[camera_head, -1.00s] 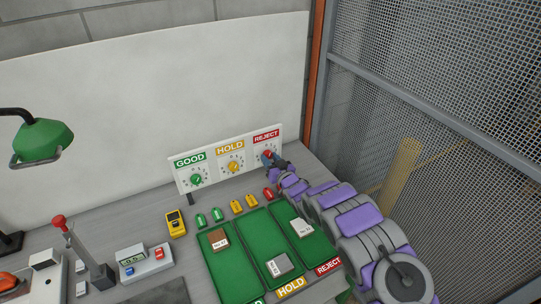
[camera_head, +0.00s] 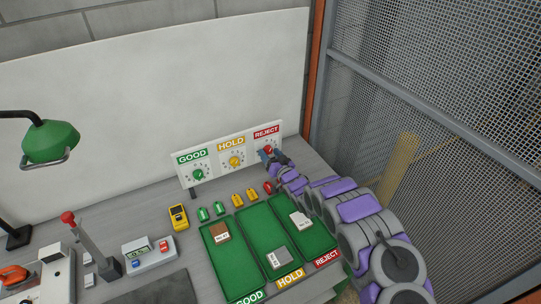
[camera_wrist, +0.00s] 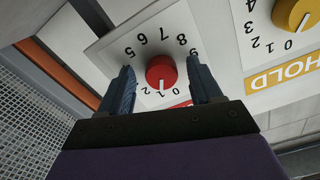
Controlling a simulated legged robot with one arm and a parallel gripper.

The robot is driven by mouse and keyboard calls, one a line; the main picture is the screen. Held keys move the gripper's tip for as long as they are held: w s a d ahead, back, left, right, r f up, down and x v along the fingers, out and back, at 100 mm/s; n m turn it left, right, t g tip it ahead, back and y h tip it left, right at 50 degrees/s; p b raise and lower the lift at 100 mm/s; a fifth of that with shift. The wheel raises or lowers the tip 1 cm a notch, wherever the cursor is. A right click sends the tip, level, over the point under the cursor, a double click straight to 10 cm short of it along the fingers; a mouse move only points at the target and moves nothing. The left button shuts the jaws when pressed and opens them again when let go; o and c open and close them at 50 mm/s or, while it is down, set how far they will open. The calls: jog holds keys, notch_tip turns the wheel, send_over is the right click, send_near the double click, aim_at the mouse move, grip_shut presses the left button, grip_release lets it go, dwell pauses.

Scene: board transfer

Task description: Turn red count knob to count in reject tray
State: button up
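The red count knob (camera_wrist: 161,72) sits on the white REJECT dial panel in the wrist view. Its pale mark faces the low digits at the bottom of the picture, but the exact digit is unclear. My gripper (camera_wrist: 160,82) is open, with one dark finger on each side of the knob and a visible gap to it. In the head view the knob (camera_head: 268,150) is at the panel's right end with my gripper (camera_head: 272,157) against it. The green REJECT tray (camera_head: 320,240) holds one whitish board (camera_head: 300,219); my arm covers part of its right side.
The yellow HOLD knob (camera_head: 235,161) and green GOOD knob (camera_head: 198,174) are to the left. The HOLD tray (camera_head: 258,215) holds a grey board, the GOOD tray (camera_head: 235,275) a brown one. Several coloured tags lie behind the trays. A mesh fence (camera_head: 440,90) stands at right.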

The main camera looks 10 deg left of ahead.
jog(key=v, duration=1.7)
jog(key=shift+p, duration=0.3)
jog(key=shift+d, duration=0.2)
